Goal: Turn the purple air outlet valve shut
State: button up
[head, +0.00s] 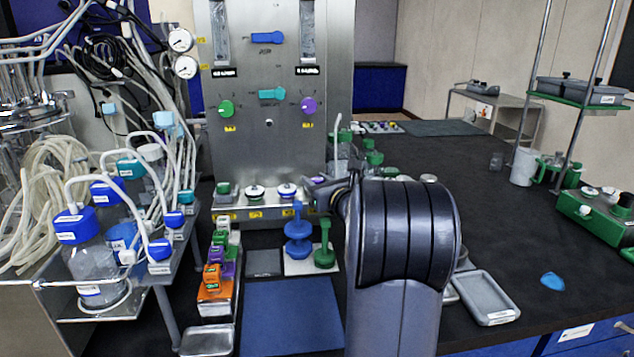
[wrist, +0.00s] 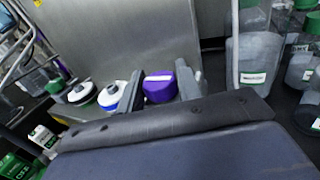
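In the wrist view a purple valve cap (wrist: 159,88) with a pale label stands on the ledge at the foot of the steel panel. My gripper (wrist: 161,84) reaches toward it with its two fingers apart, one to the left and one to the right of the cap. I cannot tell whether either finger touches it. The cap's lower part is hidden behind my wrist. In the head view my gripper (head: 322,191) is at the right end of the ledge and largely hides this cap. A separate purple knob (head: 308,105) sits higher on the panel.
White-and-blue (wrist: 110,97) and white-and-black (wrist: 82,93) caps stand close to the left of the purple cap. Bottles (wrist: 250,75) stand close on the right. The steel panel (head: 268,140) rises behind. Blue and green stands (head: 298,240) are in front of the ledge.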

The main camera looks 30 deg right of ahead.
jog(key=c, duration=0.6)
jog(key=shift+o, duration=0.2)
jog(key=shift+f+b, duration=0.15)
jog(key=shift+b, duration=0.3)
jog(key=shift+m+h+b, duration=0.3)
jog(key=shift+h+b, duration=0.1)
jog(key=shift+b, duration=0.1)
jog(key=shift+m+h+b, duration=0.5)
jog(key=shift+h+b, duration=0.3)
jog(key=shift+b, duration=0.15)
jog(key=shift+r, duration=0.2)
jog(key=o, duration=1)
jog(key=shift+c, duration=0.2)
jog(key=shift+s, duration=0.1)
jog(key=s+a, duration=0.2)
jog(key=s, duration=0.8)
jog(key=shift+s, duration=0.25)
